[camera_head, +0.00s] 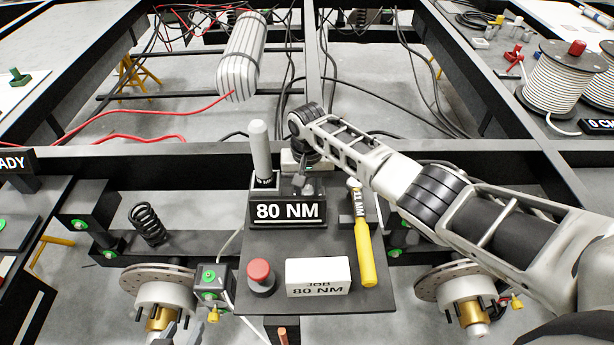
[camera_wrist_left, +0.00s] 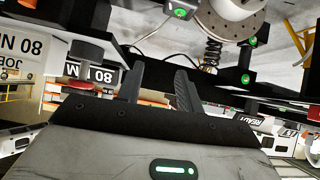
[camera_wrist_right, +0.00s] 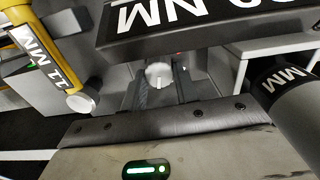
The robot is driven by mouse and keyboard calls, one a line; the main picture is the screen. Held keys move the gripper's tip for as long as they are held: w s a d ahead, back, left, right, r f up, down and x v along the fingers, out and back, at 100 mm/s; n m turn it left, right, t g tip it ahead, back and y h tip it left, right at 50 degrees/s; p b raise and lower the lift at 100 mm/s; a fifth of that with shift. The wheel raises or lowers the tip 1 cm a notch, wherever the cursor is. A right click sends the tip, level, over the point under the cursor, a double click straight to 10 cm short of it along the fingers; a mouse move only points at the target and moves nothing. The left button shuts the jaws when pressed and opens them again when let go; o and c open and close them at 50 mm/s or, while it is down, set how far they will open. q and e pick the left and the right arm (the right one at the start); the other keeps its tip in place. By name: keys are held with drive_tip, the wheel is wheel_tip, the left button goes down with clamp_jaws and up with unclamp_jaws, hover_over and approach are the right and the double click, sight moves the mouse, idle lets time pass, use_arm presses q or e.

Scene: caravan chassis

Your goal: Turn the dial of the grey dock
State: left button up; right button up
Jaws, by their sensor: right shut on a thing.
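The grey dock (camera_head: 255,208) stands on the dark shelf, with a black display (camera_head: 288,211) reading 80 NM. Its dial, a round light-grey knob (camera_wrist_right: 158,75), shows between the fingertips in the right wrist view. My right gripper (camera_head: 304,188) reaches down behind the display and is shut on the dial. A tool with a thick grey handle (camera_head: 260,145) stands upright at the dock's left side.
A white card (camera_head: 318,277) reading JOB 80 NM, a red button (camera_head: 260,274) and a yellow-handled 11 MM tool (camera_head: 364,250) are on the shelf before the dock. A brake disc (camera_head: 160,285) and a spring (camera_head: 147,223) are to the left. Chassis beams surround the shelf.

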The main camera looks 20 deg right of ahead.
drive_tip(key=shift+r+m+p, duration=0.1)
drive_tip(key=shift+m+p, duration=0.4)
drive_tip(key=shift+m, duration=0.6)
drive_tip(key=o, duration=0.7)
